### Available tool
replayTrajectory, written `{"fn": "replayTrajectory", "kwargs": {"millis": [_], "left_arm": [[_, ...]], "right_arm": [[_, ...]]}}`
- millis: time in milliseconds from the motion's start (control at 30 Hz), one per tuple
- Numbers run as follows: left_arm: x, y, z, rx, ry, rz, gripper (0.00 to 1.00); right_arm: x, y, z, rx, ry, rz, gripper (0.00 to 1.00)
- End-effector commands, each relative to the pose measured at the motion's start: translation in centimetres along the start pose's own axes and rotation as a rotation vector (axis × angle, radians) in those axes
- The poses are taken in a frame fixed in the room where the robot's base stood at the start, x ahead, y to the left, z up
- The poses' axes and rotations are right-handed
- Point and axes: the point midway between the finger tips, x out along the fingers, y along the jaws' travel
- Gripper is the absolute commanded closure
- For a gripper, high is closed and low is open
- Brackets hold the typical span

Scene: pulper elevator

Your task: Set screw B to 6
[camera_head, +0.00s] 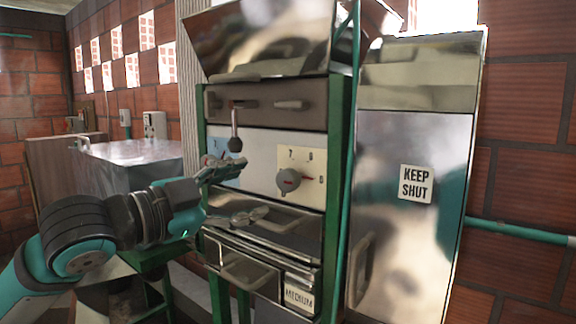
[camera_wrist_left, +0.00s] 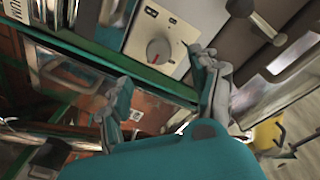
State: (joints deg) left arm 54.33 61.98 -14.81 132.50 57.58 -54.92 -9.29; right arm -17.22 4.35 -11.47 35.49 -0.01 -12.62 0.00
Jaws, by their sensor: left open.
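A grey round knob (camera_head: 288,181) with a red mark sits on a cream dial plate (camera_head: 297,160) with small numerals around it, on the machine's front. I cannot tell for sure which screw is B or which number it points to. The knob also shows in the left wrist view (camera_wrist_left: 158,50), ahead of the fingers and apart from them. My left gripper (camera_head: 221,166) is open and empty, left of the knob, in front of a blue plate (camera_head: 228,178) that it partly hides. Its two spread fingers show in the left wrist view (camera_wrist_left: 166,97). My right gripper is not in view.
A lever with a dark ball end (camera_head: 235,144) hangs just above my left gripper. A metal tray (camera_head: 265,225) and a drawer marked MEDIUM (camera_head: 245,272) jut out below. A steel door marked KEEP SHUT (camera_head: 415,140) stands at right. A green post (camera_head: 338,140) borders the panel.

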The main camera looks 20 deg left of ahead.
Motion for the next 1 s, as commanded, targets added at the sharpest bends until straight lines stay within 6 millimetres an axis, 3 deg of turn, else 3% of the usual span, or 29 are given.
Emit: {"fn": "replayTrajectory", "kwargs": {"millis": [300,500,900,1000], "left_arm": [[6.8,-0.1,-0.2,-0.004,0.0,0.002,0.37],[9.4,-0.1,-0.1,-0.002,-0.001,0.001,0.37],[10.2,0.1,0.1,0.001,-0.002,0.0,0.37],[10.2,0.1,0.1,0.001,-0.002,0.0,0.48]], "right_arm": [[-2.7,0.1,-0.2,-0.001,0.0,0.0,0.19],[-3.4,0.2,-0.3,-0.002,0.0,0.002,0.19],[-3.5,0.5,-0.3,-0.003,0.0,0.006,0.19],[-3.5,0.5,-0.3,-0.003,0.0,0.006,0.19]]}}
